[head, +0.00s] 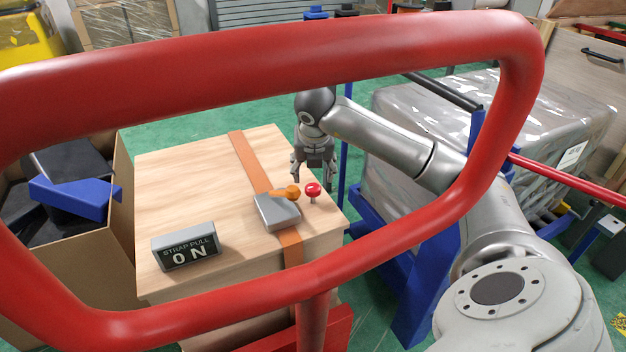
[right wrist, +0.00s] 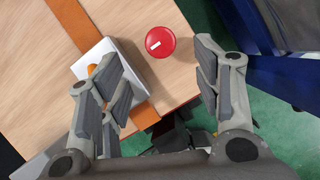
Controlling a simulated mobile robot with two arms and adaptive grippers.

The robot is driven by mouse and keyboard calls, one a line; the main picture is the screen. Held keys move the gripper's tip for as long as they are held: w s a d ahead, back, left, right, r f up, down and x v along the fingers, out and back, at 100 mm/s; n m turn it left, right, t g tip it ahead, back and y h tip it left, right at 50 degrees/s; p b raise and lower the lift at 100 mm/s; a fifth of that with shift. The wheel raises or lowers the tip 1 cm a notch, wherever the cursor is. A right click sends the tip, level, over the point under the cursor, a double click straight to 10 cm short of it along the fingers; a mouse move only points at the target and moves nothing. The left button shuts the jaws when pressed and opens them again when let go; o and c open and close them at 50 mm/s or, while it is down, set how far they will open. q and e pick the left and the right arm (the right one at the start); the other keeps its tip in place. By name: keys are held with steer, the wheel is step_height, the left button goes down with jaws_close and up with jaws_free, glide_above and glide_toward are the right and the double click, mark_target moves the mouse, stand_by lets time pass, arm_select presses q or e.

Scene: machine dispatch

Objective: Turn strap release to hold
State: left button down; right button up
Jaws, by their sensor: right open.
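A round red knob (head: 313,189) stands on a short stem near the right edge of the wooden crate top (head: 185,165). In the right wrist view the red knob (right wrist: 160,42) carries a short white mark, tilted from straight across. Beside it is a grey box (head: 277,213) with an orange lever (head: 286,192), on an orange strap (head: 248,160). My right gripper (head: 313,174) points down just behind and above the knob. Its fingers (right wrist: 162,78) are apart and empty, with the knob ahead between their lines. My left gripper is not visible.
A sign (head: 184,247) reading "STRAP PULL ON" stands on the crate's front left. A red tubular rail (head: 300,65) crosses close before the head camera. An open carton (head: 122,200) stands left; a wrapped pallet load (head: 400,150) stands right on blue supports.

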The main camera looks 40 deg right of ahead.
steer(key=shift+v, duration=1.85)
